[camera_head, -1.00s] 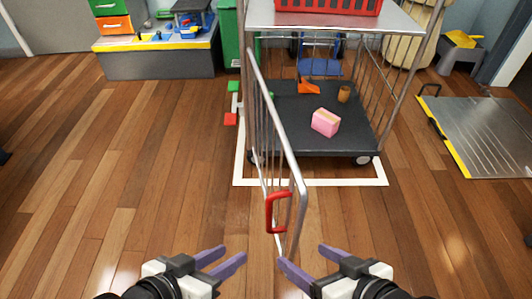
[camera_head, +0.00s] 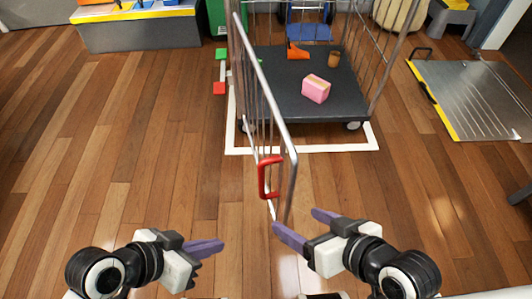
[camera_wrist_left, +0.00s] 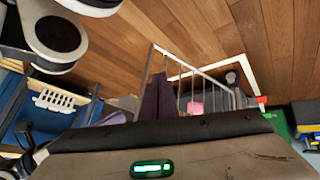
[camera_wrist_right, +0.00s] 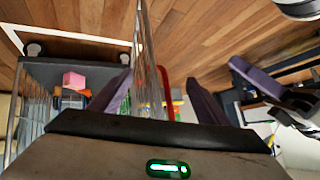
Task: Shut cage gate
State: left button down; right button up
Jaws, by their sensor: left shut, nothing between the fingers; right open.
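The cage gate (camera_head: 262,110) is a grey wire frame that stands swung open toward me from the left side of the cage trolley (camera_head: 300,98). A red handle (camera_head: 264,177) is on its near end. My right gripper (camera_head: 298,222) is open and empty, just right of and below the gate's near end, apart from the handle in the head view. In the right wrist view the gate (camera_wrist_right: 150,70) and red handle (camera_wrist_right: 167,92) show between the fingers, farther off. My left gripper (camera_head: 220,246) is shut and empty, left of and below the handle.
A pink box (camera_head: 316,88), an orange item (camera_head: 298,51) and a brown cylinder (camera_head: 334,59) lie on the trolley deck. A white floor outline (camera_head: 320,149) surrounds the trolley. A metal ramp plate (camera_head: 475,95) lies right. The wooden floor at left is clear.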

pick_arm(q)
jog(key=d+m+g+h, duration=0.1)
jog(key=d+m+h, duration=0.1)
jog(key=m+h, duration=0.7)
jog(key=h, duration=0.2)
send_near(287, 161)
jog(key=x, duration=0.6)
jog(key=shift+d, duration=0.25)
